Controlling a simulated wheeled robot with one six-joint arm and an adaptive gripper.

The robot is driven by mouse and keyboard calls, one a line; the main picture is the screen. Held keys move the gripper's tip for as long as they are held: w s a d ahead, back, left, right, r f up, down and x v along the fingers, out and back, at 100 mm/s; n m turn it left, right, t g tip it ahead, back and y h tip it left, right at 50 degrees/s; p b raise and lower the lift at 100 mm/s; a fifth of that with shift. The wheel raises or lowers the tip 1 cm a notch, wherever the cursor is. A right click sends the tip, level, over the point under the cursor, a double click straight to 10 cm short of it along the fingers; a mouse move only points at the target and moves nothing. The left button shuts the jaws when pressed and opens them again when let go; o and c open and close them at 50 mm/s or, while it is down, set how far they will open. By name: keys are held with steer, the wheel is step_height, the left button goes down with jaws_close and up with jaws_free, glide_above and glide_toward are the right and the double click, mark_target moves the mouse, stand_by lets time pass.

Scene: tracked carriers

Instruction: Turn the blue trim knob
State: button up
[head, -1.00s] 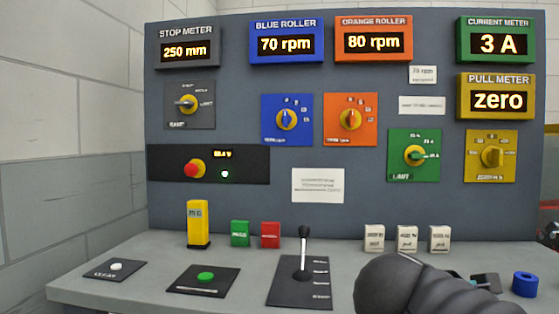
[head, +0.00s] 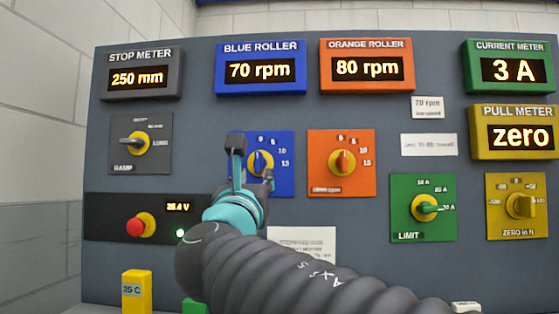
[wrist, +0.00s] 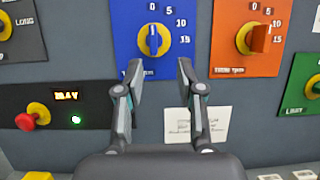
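The blue trim knob (head: 261,163) has a yellow collar and sits on a blue plate with a printed scale. In the wrist view the knob (wrist: 154,39) shows upright, just above the gap between my fingertips. My gripper (head: 252,163) is open and empty in front of the blue plate, its fingers pointing at the panel. In the wrist view my gripper (wrist: 159,70) has a finger on each side, apart from the knob. In the head view one finger covers the plate's left part. The blue roller display (head: 260,69) reads 70 rpm.
An orange knob (head: 342,162) on its orange plate is close on the right. A red button (head: 136,227) is on a black strip at lower left. The green limit knob (head: 427,208) and yellow zero knob (head: 520,206) are further right. The orange display (head: 366,67) reads 80 rpm.

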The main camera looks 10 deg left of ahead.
mark_target(258, 162)
steer(key=x, duration=0.3)
steer(key=p+x, duration=0.1)
steer(key=x, duration=0.3)
steer(key=a+p+x, duration=0.1)
steer(key=x, duration=0.3)
steer(key=shift+s, duration=0.1)
jaws_close()
steer(key=shift+d, duration=0.1)
